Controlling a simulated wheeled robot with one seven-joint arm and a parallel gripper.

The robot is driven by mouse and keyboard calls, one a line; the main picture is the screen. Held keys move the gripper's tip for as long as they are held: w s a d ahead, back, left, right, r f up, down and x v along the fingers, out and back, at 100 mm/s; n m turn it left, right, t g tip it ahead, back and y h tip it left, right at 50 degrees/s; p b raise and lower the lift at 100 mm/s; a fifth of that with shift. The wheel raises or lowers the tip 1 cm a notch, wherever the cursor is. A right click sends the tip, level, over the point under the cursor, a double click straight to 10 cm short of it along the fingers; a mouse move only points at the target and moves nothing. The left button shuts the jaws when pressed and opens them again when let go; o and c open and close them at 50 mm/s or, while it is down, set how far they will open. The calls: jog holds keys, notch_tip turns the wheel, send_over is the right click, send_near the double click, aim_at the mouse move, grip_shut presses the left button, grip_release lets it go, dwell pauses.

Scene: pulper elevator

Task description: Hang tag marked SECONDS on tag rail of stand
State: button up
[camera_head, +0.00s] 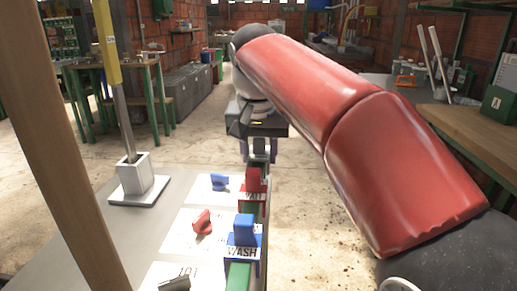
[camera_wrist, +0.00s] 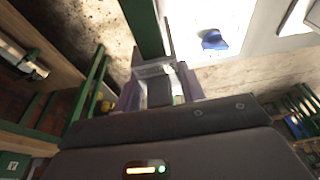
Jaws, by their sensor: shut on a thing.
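My gripper (camera_head: 259,157) is at the far end of the stand's green tag rail (camera_head: 239,275), pointing down. In the wrist view my gripper (camera_wrist: 160,92) is shut on a grey tag (camera_wrist: 160,86) with a pale plate. Its lettering is not readable, so I cannot tell whether it says SECONDS. The rail (camera_wrist: 143,22) runs up to the held tag in the wrist view; I cannot tell whether they touch. A red tag (camera_head: 255,180) and a blue tag marked WASH (camera_head: 243,240) hang on the rail, nearer than my gripper.
The grey stand top (camera_head: 105,220) carries white cards with a blue piece (camera_head: 220,182), a red piece (camera_head: 202,221) and a dark piece (camera_head: 174,284). A post in a pale base (camera_head: 140,178) stands left. A wooden post (camera_head: 60,140) crosses the near left. Floor right of the rail is clear.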

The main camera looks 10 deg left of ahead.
jog(key=shift+f, duration=0.15)
jog(key=o, duration=1.1)
jog(key=shift+c, duration=0.2)
